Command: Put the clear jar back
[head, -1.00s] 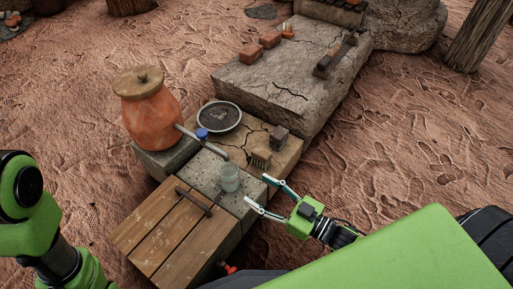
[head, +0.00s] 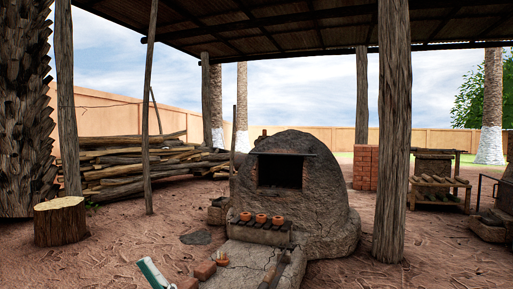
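The clear jar is out of the head view now; a second ago it stood on the grey stone block beside the spout of the orange lidded pot. A pale and green piece at the bottom edge looks like one finger of my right gripper (head: 153,273), pointing up and left. The rest of that gripper is cut off, so its opening and anything in it are hidden. My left gripper is not in view.
A domed mud kiln (head: 325,200) with a dark opening stands ahead. Several orange pots (head: 261,218) sit on its front ledge. A stone slab (head: 235,278) with bricks (head: 204,271) lies before it. A wooden post (head: 392,150) stands right, a stump (head: 60,222) left.

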